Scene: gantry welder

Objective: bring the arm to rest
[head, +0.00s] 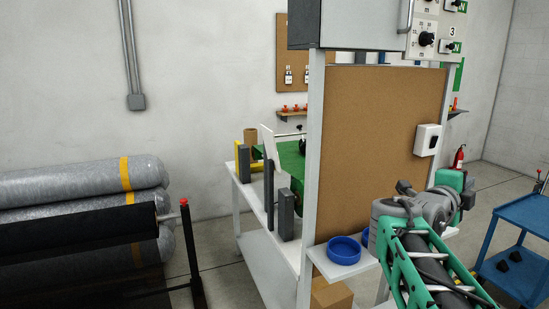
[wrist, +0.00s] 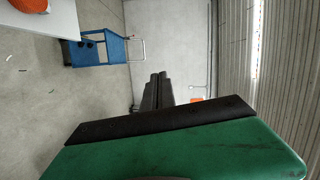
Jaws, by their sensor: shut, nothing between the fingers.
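My arm (head: 425,255) reaches up from the bottom right of the head view, with green links and a grey joint. It is bent, and its far end is beside the right edge of the corkboard panel. I cannot make out the fingers in the head view. In the wrist view my gripper (wrist: 158,78) shows as two dark fingers beyond a green and black housing. The fingers lie close together, shut and empty. They point at open space, with floor and a plain wall behind them, and touch nothing that I can see.
A blue bowl (head: 344,250) stands on a white shelf below the corkboard panel (head: 375,150), left of my arm. A blue cart (head: 528,215) is at the right; it also shows in the wrist view (wrist: 100,50). Large grey rolls (head: 75,180) lie at the left.

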